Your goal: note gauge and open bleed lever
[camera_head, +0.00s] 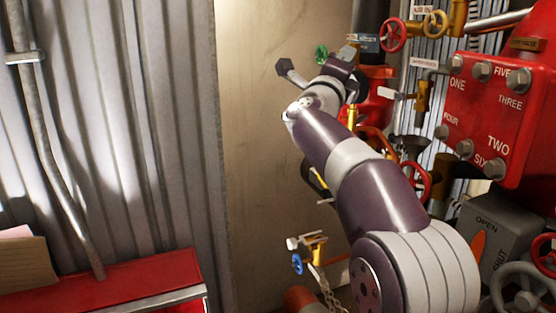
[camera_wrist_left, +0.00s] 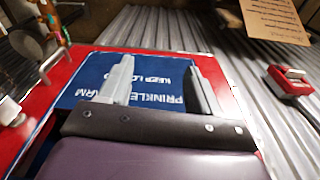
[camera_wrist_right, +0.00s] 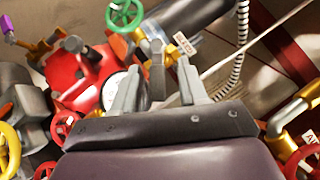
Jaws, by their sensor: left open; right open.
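My right gripper (camera_wrist_right: 158,70) is open among the riser fittings. In the right wrist view a grey upright piece (camera_wrist_right: 157,52) stands between its fingertips; I cannot tell whether it is the bleed lever or whether they touch it. A white-faced gauge (camera_wrist_right: 112,92) is partly hidden behind the left finger, and its reading is too small to tell. In the head view my right arm hides the gauge. A brass valve with a grey lever (camera_head: 400,95) is right of the arm. My left gripper (camera_wrist_left: 160,60) is open and empty over a blue sign (camera_wrist_left: 85,92).
A green handwheel (camera_wrist_right: 124,13) and a red valve body (camera_wrist_right: 80,70) are close to the right gripper. A red panel (camera_head: 490,110) with numbered bolts stands at the right. A small blue-knobbed valve (camera_head: 297,263) is low down. The left wrist view shows a brown note (camera_wrist_left: 275,18).

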